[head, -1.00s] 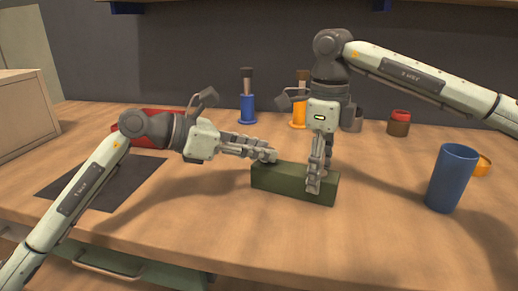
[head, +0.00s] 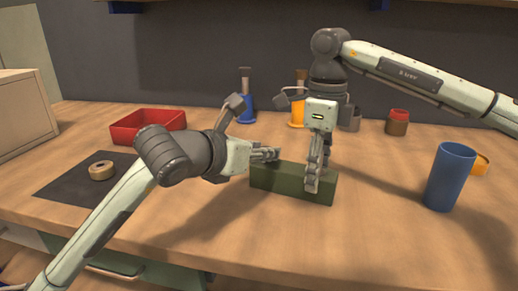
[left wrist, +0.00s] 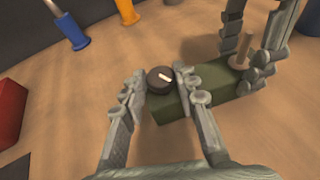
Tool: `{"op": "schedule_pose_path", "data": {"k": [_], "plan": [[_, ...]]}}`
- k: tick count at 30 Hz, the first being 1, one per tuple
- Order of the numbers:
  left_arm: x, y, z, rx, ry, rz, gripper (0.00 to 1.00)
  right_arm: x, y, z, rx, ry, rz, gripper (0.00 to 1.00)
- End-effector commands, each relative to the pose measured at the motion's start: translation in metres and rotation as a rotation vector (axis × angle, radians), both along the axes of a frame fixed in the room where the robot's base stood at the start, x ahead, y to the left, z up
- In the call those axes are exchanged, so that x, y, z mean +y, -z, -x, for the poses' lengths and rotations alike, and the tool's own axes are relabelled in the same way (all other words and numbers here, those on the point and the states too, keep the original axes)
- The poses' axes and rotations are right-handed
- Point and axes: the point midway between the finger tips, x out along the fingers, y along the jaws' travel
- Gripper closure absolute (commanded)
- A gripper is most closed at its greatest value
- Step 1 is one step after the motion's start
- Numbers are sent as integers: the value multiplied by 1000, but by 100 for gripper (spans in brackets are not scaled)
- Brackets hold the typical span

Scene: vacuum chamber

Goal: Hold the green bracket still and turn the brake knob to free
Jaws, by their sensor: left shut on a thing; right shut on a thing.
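The green bracket (head: 285,182) is a long dark green block on the table; it also shows in the left wrist view (left wrist: 172,108). The brake knob (left wrist: 160,80) is dark and round with a white pointer mark, at the bracket's left end. My left gripper (head: 272,155) is shut on the knob, with a finger on either side of it in the left wrist view (left wrist: 160,88). My right gripper (head: 319,185) comes down from above and is shut on the bracket near its right end. A pale peg (left wrist: 243,52) stands between the right fingers in the left wrist view.
A blue cup (head: 450,178) stands at right. A red tray (head: 147,124) and a tan roll on a dark mat (head: 70,188) are at left. Blue (head: 246,104) and orange (head: 297,112) holders stand behind. The table front is clear.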

Motion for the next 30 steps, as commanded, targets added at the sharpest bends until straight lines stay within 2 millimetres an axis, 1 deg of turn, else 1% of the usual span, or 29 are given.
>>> {"op": "schedule_pose_path", "data": {"k": [2, 6, 15, 22, 26, 30], "plan": [[-5, 2, 3, 7, -33, -1, 99, 0, 1, -1, 0, 5, 0, 100], [-11, -4, 5, -1, -96, -8, 99, 0, 1, -1, -1, 5, 0, 100], [-17, -5, 7, -1, -239, 0, 99, 1, 2, -1, -4, 4, -3, 100], [-13, 1, 6, 6, -374, 3, 99, 2, 2, -1, -3, 4, -4, 100], [-14, 2, 5, 6, -452, 5, 99, 2, 1, -1, -3, 5, -4, 100], [-15, 2, 5, 5, -567, 3, 99, 1, 1, -1, -4, 5, -5, 100]]}}
